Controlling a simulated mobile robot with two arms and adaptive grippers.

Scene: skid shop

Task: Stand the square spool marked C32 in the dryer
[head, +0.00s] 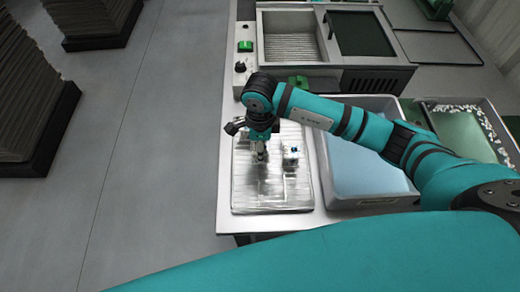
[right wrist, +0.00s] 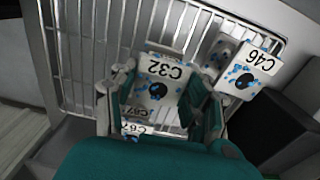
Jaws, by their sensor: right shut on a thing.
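The white square spool marked C32 (right wrist: 160,72), with a dark centre hole and blue specks, is between the fingers of my right gripper (right wrist: 160,95) in the right wrist view. The gripper is shut on it. In the head view my right gripper (head: 260,155) is low over a shiny metal tray (head: 272,202), and the held spool cannot be made out. The dryer seems to be the slatted box (head: 291,20) with a dark lid at the back; it stands open on its left side. My left gripper is not in view.
A spool marked C46 (right wrist: 243,76) stands close right of the held one. Labels reading like C67 (right wrist: 134,129) show below it. In the head view one white spool (head: 291,156) stands on the tray. A grey tub (head: 362,200) is right of the tray.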

